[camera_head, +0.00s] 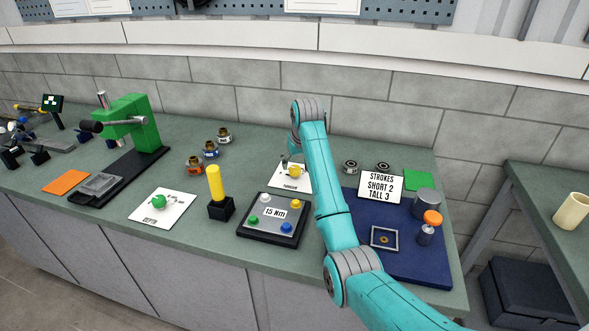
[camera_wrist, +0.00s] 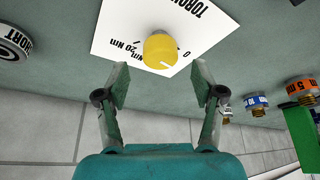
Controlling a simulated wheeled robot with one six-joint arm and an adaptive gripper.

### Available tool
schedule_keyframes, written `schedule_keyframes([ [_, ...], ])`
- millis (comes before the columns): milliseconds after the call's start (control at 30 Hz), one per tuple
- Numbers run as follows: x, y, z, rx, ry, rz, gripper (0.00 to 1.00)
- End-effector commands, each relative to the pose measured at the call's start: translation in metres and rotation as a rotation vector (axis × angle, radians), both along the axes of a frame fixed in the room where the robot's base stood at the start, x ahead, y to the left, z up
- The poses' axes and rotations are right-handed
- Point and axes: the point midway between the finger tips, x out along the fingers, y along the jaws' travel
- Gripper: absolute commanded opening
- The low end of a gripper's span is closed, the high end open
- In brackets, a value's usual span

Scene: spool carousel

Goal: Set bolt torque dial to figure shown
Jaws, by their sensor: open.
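The torque dial is a yellow knob (camera_wrist: 160,48) on a white card (camera_wrist: 120,25), marked upside down in the wrist view with "0" on the right and "20 Nm" on the left. A white pointer line on the knob points to the lower right, toward the 0 side. My gripper (camera_wrist: 160,84) is open and empty, its fingers short of the knob and apart from it. In the head view the torque card (camera_head: 292,187) is partly hidden by my arm. A grey plate on a black base (camera_head: 273,238) carries a label reading "15 Nm" (camera_head: 275,212).
A depth dial card (camera_head: 160,218) with a green knob, a yellow post in a black block (camera_head: 219,209) and a green press (camera_head: 135,120) stand left. Several spools (camera_head: 211,150) sit behind. A blue mat (camera_head: 420,262) with a strokes sign (camera_head: 380,187) lies right.

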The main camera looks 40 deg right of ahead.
Motion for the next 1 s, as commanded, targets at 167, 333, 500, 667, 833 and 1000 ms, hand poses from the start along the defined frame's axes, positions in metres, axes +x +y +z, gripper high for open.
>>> schedule_keyframes([
  [167, 0.009, -0.003, -0.025, 0.001, 0.002, 0.0, 0.68],
  [333, 0.015, -0.005, -0.038, 0.0, 0.0, 0.0, 0.68],
  [500, 0.016, -0.005, -0.042, 0.0, 0.0, 0.0, 0.68],
  [667, 0.016, -0.005, -0.042, 0.0, 0.0, 0.0, 0.68],
  [833, 0.016, -0.005, -0.042, 0.0, 0.0, 0.0, 0.33],
  [1000, 0.016, -0.005, -0.041, 0.0, -0.001, 0.0, 0.09],
])
